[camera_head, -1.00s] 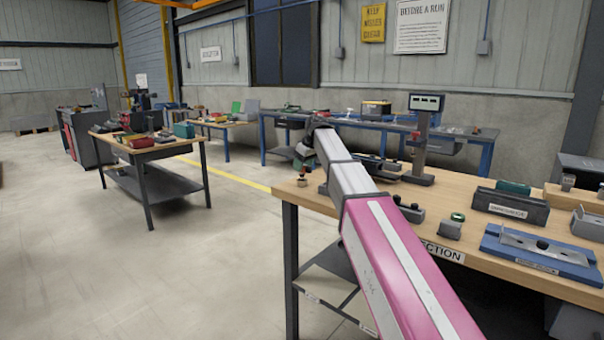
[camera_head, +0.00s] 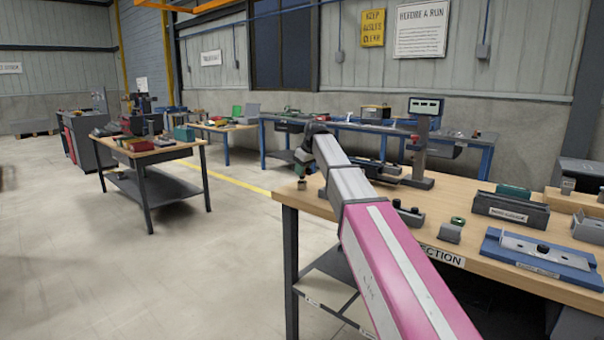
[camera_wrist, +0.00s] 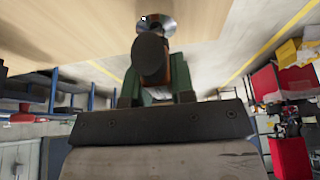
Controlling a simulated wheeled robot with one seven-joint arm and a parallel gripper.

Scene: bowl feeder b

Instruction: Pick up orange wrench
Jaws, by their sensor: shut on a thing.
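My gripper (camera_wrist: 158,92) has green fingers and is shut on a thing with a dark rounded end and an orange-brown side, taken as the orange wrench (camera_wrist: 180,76). I see it nearly end-on in the wrist view, so its full shape is hidden. A shiny round metal part shows just beyond it; I cannot tell whether it belongs to the wrench. In the head view my gripper (camera_head: 304,160) is small, at the near left corner of the inspection bench (camera_head: 390,233).
A gauge stand (camera_head: 420,150), a dark box (camera_head: 511,207) and a blue fixture (camera_head: 540,255) stand further right. Another worktable (camera_head: 150,155) is at the left, with open floor between.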

